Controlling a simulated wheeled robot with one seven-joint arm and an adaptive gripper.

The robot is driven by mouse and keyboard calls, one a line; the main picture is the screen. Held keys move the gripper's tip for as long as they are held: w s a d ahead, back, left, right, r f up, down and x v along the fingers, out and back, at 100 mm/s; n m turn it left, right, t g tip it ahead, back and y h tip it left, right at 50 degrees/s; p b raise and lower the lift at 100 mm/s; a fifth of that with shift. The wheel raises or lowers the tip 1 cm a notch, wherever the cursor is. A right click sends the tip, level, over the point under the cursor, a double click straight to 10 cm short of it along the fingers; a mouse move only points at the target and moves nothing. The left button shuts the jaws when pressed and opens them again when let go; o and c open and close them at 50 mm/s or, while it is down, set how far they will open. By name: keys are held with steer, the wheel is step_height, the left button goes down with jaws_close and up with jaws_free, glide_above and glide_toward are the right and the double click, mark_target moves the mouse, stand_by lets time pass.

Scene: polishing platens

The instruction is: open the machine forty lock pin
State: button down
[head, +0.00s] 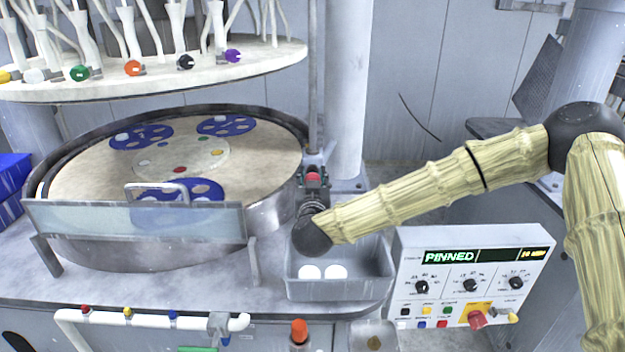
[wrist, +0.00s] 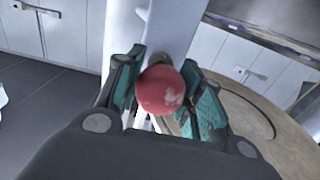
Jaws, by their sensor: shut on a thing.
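The lock pin's red ball knob (head: 313,174) stands at the right edge of the round polishing machine (head: 270,213), beside the grey column. My gripper (head: 314,180) reaches it from the front, with my arm coming in from the right. In the wrist view the red knob (wrist: 161,90) sits between the two teal-padded fingers of my gripper (wrist: 165,92), which are shut on it. The pin's shaft below the knob is mostly hidden by the fingers. The control panel display (head: 450,256) reads "PINNED" in green.
A grey bin (head: 340,287) with two white discs stands just below my wrist. The control panel (head: 410,300) is to its right. A clear guard with a handle (head: 130,222) stands before the platen, which carries blue carriers (head: 141,137). The upper plate (head: 250,64) hangs above.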

steer(key=s, duration=0.5)
steer(key=shift+s+b, duration=0.1)
steer(key=shift+b, duration=0.3)
steer(key=shift+f, duration=0.1)
steer(key=c, duration=1.2)
jaws_free()
steer(key=shift+s, duration=0.1)
steer(key=o, duration=0.3)
steer(key=shift+s, duration=0.15)
steer(key=s, duration=1.1)
steer(key=shift+s, duration=0.4)
